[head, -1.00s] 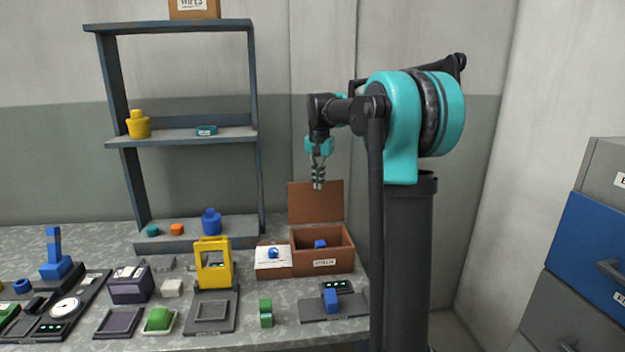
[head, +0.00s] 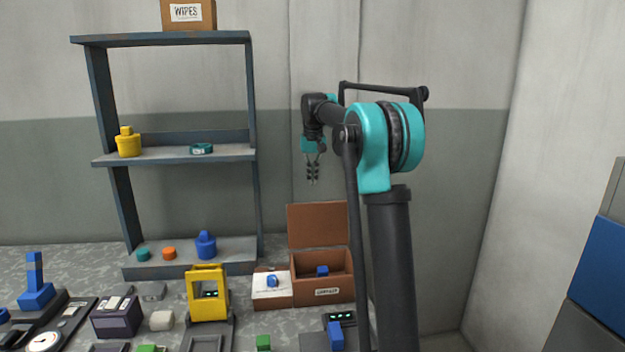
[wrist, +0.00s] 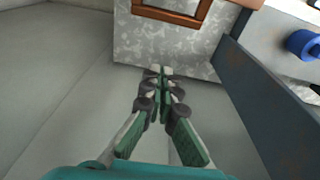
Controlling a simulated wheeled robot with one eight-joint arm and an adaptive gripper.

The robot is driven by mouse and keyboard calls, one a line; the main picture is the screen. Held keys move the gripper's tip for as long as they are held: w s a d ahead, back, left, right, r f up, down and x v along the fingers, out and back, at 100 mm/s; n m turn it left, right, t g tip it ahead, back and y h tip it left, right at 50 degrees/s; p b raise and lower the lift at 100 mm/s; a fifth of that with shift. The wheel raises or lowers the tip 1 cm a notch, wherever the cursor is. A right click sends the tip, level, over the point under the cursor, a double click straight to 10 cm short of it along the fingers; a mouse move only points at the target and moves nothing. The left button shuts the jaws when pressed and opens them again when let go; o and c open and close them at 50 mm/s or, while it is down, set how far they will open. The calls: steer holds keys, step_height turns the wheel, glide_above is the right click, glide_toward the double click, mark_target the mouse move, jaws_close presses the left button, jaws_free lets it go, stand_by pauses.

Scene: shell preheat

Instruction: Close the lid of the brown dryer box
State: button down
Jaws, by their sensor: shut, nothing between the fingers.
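The brown dryer box (head: 308,293) stands on the grey counter, with a white label on its front. Its lid (head: 318,225) is raised upright at the back, so the box is open. A blue block (head: 322,270) lies inside. My gripper (head: 313,181) is shut and empty, pointing down in the air above the lid's top edge and apart from it. In the wrist view my gripper (wrist: 159,72) shows shut fingers above the counter, and part of the brown box (wrist: 175,14) shows at the top edge.
A grey shelf (head: 175,154) stands to the left, holding yellow, teal, orange and blue items. A white-topped box with a blue knob (head: 272,282) is directly left of the dryer box. A yellow frame (head: 207,294) stands further left. Blue and grey drawers (head: 600,270) are at the right.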

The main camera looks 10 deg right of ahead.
steer(key=s+f, duration=0.3)
steer(key=f, duration=0.3)
steer(key=shift+f, duration=0.3)
stand_by(0.4)
